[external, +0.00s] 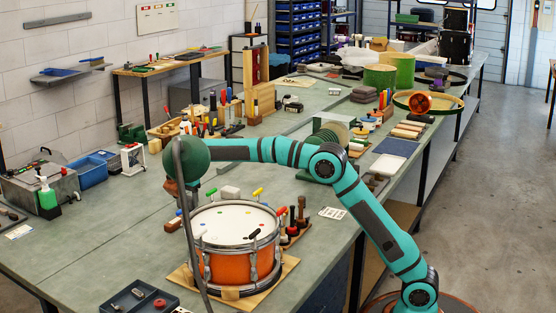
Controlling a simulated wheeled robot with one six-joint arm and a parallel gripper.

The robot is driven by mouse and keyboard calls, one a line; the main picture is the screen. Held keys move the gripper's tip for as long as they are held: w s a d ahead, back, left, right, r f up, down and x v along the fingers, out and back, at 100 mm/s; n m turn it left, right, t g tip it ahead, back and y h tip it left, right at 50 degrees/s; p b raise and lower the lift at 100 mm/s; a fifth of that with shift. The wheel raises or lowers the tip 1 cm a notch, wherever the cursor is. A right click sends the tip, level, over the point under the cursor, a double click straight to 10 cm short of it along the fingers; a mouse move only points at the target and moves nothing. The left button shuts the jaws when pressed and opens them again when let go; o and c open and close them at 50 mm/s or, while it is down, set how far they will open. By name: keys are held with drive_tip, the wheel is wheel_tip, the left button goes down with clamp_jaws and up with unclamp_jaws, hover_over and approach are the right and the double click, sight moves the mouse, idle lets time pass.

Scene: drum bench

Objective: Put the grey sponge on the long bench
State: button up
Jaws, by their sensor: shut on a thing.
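My teal arm reaches left over the bench, and its end is mostly hidden behind a dark green lamp shade (189,159). My gripper (176,188) shows only in part below the shade, beside the grey lamp stem. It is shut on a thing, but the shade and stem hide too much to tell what. A small light grey block (230,192) stands behind the drum; I cannot tell whether it is the grey sponge. The long bench (90,238) is the grey-green top that runs from the front to the back right.
An orange drum (236,262) with small coloured tools on its head stands on a board below my arm. A dark tray (139,298) lies at the front left. A blue bin (91,172) and a green bottle (46,192) stand at left. The bench's left front is largely clear.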

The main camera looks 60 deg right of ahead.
drive_tip(key=shift+f, duration=0.15)
drive_tip(key=o, duration=1)
drive_tip(key=shift+c, duration=0.2)
wheel_tip(320, 180, up, 11)
drive_tip(key=shift+r, duration=0.65)
